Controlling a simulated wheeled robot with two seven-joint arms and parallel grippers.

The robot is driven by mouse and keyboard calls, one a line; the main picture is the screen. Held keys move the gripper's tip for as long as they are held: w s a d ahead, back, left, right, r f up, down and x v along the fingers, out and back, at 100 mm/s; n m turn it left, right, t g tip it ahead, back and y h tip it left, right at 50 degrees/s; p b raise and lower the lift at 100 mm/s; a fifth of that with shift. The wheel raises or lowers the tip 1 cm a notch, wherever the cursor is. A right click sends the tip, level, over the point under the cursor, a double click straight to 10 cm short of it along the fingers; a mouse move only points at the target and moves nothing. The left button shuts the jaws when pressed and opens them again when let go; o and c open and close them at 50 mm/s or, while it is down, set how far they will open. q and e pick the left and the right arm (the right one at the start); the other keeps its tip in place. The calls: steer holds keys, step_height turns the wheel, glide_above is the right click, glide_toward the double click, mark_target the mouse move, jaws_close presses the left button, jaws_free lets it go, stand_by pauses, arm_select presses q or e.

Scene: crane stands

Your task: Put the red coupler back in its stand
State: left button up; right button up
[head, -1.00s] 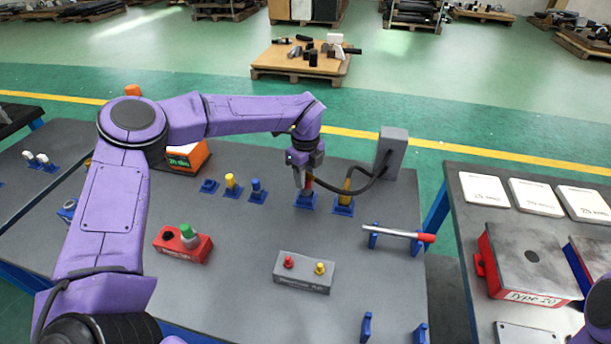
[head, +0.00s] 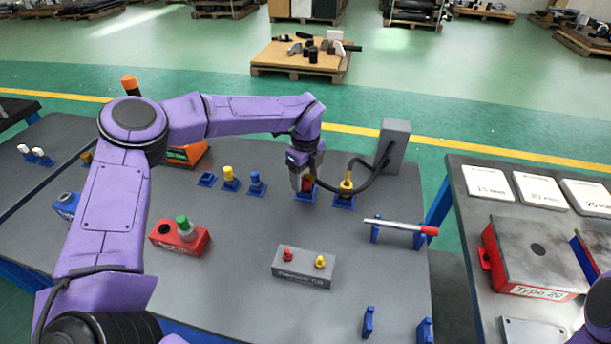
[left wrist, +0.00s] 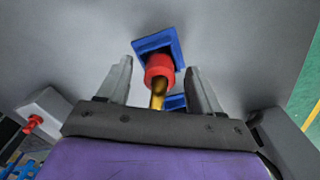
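The red coupler (head: 309,184) is upright at the blue stand (head: 307,200) near the back right of the bench. In the left wrist view the red coupler (left wrist: 159,67) overlaps the square blue stand (left wrist: 150,44), with a brass stem on the near side. My left gripper (head: 303,184) is at the coupler, partly hiding it in the head view. In the left wrist view its two fingers (left wrist: 160,88) are apart, one on each side, with a visible gap to the coupler. Whether the coupler is fully seated is hard to tell. My right gripper is not in view.
A yellow coupler (head: 346,186) stands right beside, with a black hose (head: 372,178) running to a grey post (head: 394,147). A grey block (head: 304,270) with red and yellow fittings is in front. A rod (head: 400,226) lies on blue supports to the right.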

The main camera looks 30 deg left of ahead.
arm_select(q)
steer(key=shift+r, duration=0.1)
steer(key=shift+r+p, duration=1.6)
steer(key=shift+r, duration=0.85)
steer(key=shift+r, duration=0.25)
step_height(320, 180, up, 10)
steer(key=b, duration=0.2)
steer(key=shift+s+f, duration=0.1)
